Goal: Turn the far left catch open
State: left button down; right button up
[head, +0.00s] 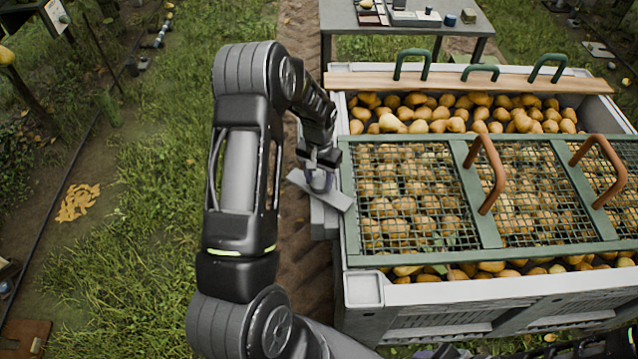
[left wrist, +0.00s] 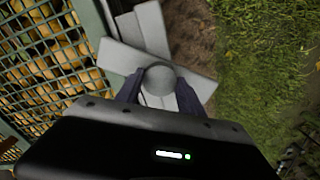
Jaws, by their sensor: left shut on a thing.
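The far left catch (head: 338,198) is a pale grey bar on the left side of the pear crate, lying slanted across a grey mount (head: 323,222). In the left wrist view the catch (left wrist: 120,55) also lies slanted across its mount (left wrist: 151,28). A round grey knob (left wrist: 160,78) stands on the bar. My left gripper (head: 320,180) is at the knob, with its dark fingers shut on either side of it, as the left wrist view shows (left wrist: 158,92). At the bottom right edge, part of my right gripper (head: 445,352) shows, too cut off to read.
The crate (head: 363,289) holds many pears under a green mesh lid (head: 463,160) with brown handles (head: 487,172). A wooden board (head: 470,82) with green handles lies across its back. A table (head: 345,14) stands behind. Grass left of my arm is open.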

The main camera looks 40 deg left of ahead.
aim_at(319, 181)
pick_arm(q)
jog(key=m+b, duration=0.2)
jog(key=m, duration=0.3)
jog(key=shift+f+m, duration=0.1)
jog(key=shift+m, duration=0.2)
jog(key=m+b, duration=0.1)
jog(key=m, duration=0.4)
jog(key=shift+b, duration=0.3)
jog(key=c, duration=0.7)
grip_release()
jog(key=shift+r, duration=0.25)
notch_tip(319, 181, up, 8)
jog(key=shift+f, duration=0.2)
